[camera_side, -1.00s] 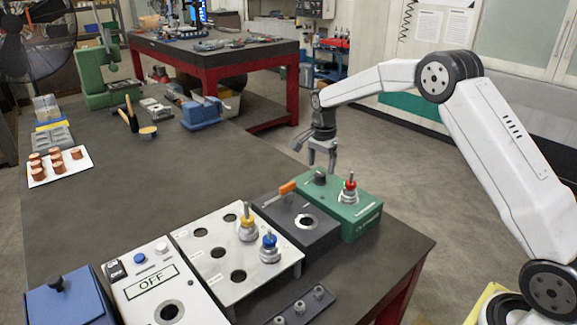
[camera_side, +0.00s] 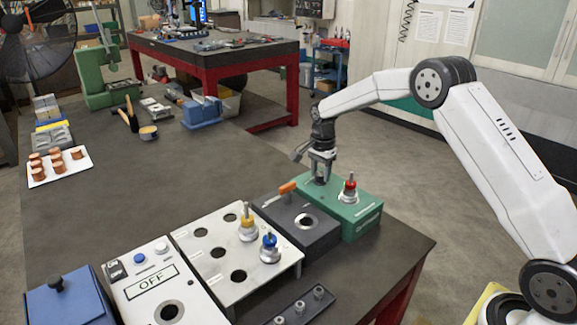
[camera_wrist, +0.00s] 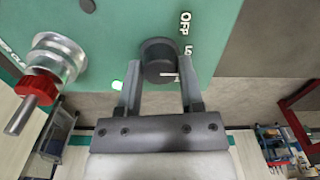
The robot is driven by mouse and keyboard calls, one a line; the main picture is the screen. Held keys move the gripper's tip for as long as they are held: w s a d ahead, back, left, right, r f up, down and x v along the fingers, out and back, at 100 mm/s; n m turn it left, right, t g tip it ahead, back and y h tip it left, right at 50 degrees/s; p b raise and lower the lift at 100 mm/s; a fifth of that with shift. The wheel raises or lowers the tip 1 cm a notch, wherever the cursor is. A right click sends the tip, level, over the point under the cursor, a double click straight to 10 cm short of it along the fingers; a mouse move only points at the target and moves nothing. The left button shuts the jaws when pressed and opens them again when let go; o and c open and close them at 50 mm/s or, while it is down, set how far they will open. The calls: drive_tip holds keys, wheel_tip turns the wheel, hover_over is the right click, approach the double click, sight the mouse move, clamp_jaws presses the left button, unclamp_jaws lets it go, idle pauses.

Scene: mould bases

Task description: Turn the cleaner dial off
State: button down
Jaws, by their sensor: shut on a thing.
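The green cleaner box (camera_side: 366,207) stands at the right end of the row of units on the bench. Its dark dial (camera_wrist: 160,62) sits on the top face, with a white pointer line aimed right, near white lettering that reads "OFF" and a partly hidden word below it. My gripper (camera_side: 320,178) is over the dial in the side view. In the wrist view my gripper (camera_wrist: 162,90) has a finger on either side of the dial and is shut on it. In the side view the fingers mostly hide the dial.
A red-topped metal plug (camera_side: 349,189) stands on the green box close to my gripper, and also shows in the wrist view (camera_wrist: 45,85). A silver plate (camera_side: 205,222) holds yellow and blue plugs.

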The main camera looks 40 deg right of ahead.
sight(321, 173)
drive_tip(key=shift+n, duration=0.5)
drive_tip(key=n, duration=1.1)
idle(0.4)
drive_tip(key=shift+c, duration=1.1)
unclamp_jaws()
drive_tip(key=shift+r, duration=3.95)
